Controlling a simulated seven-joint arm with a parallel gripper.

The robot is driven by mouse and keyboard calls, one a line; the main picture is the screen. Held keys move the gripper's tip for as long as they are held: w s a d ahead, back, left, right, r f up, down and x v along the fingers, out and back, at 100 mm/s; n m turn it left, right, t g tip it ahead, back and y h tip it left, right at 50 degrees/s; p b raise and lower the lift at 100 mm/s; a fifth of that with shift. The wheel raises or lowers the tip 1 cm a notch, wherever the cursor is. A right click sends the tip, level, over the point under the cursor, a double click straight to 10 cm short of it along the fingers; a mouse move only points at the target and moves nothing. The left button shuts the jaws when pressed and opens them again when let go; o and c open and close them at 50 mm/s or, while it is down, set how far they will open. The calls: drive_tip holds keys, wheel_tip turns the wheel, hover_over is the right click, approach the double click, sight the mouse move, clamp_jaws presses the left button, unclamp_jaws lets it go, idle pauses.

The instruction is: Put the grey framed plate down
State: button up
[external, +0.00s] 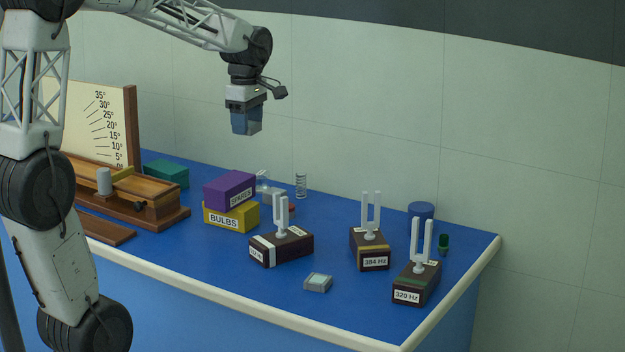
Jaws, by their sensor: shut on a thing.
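My gripper (246,128) is high above the back of the blue bench, pointing down. It is shut on a small blue-grey squarish thing, which I take to be the grey framed plate (246,121); the fingers and its edges are hard to tell apart at this size. It hangs clear of everything, above and behind the stacked boxes. A second small, flat grey piece with a pale top (318,283) lies on the bench near the front edge.
A purple box (230,190) sits on a yellow BULBS box (231,217). Tuning forks on dark blocks (281,248), (370,249), (417,283) stand to the right. A wooden apparatus (140,199) is left. A blue cylinder (420,212) and green-topped piece (443,243) stand far right.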

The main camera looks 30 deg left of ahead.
drive_tip(key=w+d+f, duration=0.2)
drive_tip(key=w+d, duration=1.3)
drive_tip(key=w, duration=0.4)
drive_tip(key=w+d+f+m, duration=0.1)
drive_tip(key=w+d+f, duration=0.2)
drive_tip(key=w+d, duration=0.35)
drive_tip(key=w+d+f, duration=0.2)
drive_tip(key=w+d, duration=0.2)
drive_tip(key=d, duration=0.5)
drive_tip(key=shift+w+f, duration=0.1)
drive_tip(key=shift+f, duration=2.4)
hover_over(421, 206)
drive_tip(key=shift+f, duration=2.55)
drive_tip(key=shift+f, duration=2.45)
